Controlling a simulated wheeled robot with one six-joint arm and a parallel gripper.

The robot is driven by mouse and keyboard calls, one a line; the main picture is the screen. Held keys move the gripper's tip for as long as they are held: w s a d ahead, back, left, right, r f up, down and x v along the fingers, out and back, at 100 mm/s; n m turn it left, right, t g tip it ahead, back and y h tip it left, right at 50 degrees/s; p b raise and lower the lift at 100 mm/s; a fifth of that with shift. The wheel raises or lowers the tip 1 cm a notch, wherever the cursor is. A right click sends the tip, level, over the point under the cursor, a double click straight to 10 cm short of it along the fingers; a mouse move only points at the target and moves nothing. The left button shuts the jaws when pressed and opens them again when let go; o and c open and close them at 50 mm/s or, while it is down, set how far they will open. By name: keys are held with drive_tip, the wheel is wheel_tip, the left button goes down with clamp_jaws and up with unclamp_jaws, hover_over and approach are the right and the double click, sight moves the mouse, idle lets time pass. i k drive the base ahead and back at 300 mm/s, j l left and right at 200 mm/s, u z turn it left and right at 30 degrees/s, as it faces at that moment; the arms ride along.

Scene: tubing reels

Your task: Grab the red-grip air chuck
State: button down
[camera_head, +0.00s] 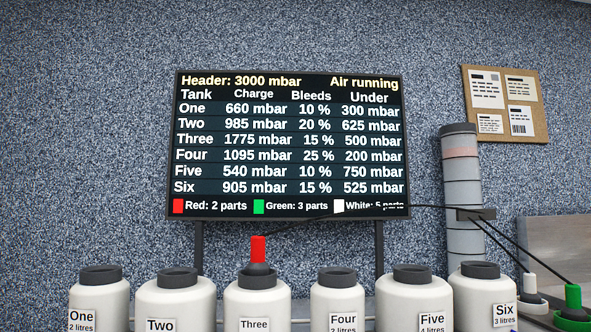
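The red-grip air chuck (258,250) stands upright on top of tank Three (257,304), its dark base at the tank's neck. A thin dark hose runs from near it up to the right, across the screen's lower edge, to a bracket (476,214) on the grey column. My gripper is not in view, so I cannot see its fingers.
White tanks labelled One (99,300) to Six (483,289) stand in a row. A green-grip chuck (573,297) and a white-grip chuck (529,284) sit at the right with hoses. A screen (290,145) behind shows tank pressures and "Air running".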

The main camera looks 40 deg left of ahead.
sight(257, 267)
drive_tip(key=u, duration=1.1)
